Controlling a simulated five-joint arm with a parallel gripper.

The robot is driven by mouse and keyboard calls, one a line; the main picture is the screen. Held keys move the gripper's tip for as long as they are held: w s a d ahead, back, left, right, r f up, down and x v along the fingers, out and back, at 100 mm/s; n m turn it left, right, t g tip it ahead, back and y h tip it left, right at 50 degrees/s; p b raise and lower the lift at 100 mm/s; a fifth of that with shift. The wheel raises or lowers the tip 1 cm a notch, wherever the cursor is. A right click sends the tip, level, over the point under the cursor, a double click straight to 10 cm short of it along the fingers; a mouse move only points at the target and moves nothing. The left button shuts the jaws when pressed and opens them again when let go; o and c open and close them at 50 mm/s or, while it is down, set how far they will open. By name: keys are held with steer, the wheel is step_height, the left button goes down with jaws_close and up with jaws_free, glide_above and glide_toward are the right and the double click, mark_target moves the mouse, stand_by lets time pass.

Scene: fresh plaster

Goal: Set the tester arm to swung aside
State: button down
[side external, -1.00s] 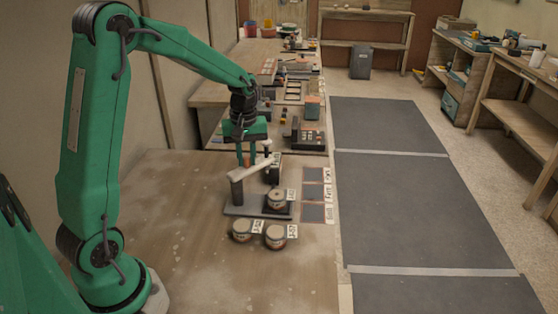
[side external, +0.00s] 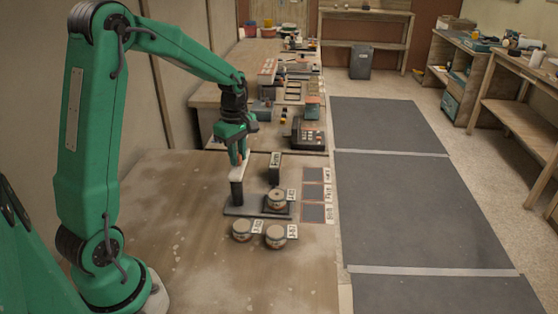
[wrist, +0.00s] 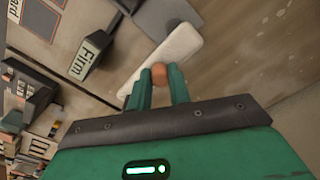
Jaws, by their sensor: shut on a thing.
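The tester stands on the wooden bench in the side view, with a dark post (side external: 237,192) on a grey base plate (side external: 240,211). Its pale tester arm (side external: 236,173) sits on top of the post and points away toward the back, clear of the pot (side external: 277,198) on the plate's right end. In the wrist view the tester arm (wrist: 180,52) runs diagonally, with an orange-brown knob (wrist: 158,71) on it. My gripper (side external: 237,160) is over the tester arm, its fingers (wrist: 158,85) shut around the knob. My gripper partly hides the tester arm's far end in the side view.
Two more pots (side external: 242,230) (side external: 275,236) with cards stand in front of the base plate. Dark squares (side external: 313,193) line the right edge. The bench's left front is clear.

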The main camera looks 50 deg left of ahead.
stand_by(0.4)
steer(key=c, duration=1.3)
jaws_free()
steer(key=shift+r, duration=0.1)
steer(key=shift+r, duration=3.85)
steer(key=shift+s+d+r, duration=0.2)
steer(key=shift+d, duration=0.05)
steer(key=s+d+r+m+t, duration=0.2)
steer(key=s+d+m, duration=0.5)
steer(key=m, duration=0.3)
steer(key=s+d+r+m+t, duration=0.2)
steer(key=s+d+m+t, duration=0.1)
steer(key=s+d+m, duration=0.5)
steer(key=shift+s+m+t, duration=0.3)
steer(key=shift+s+m, duration=0.6)
steer(key=shift+m, duration=0.2)
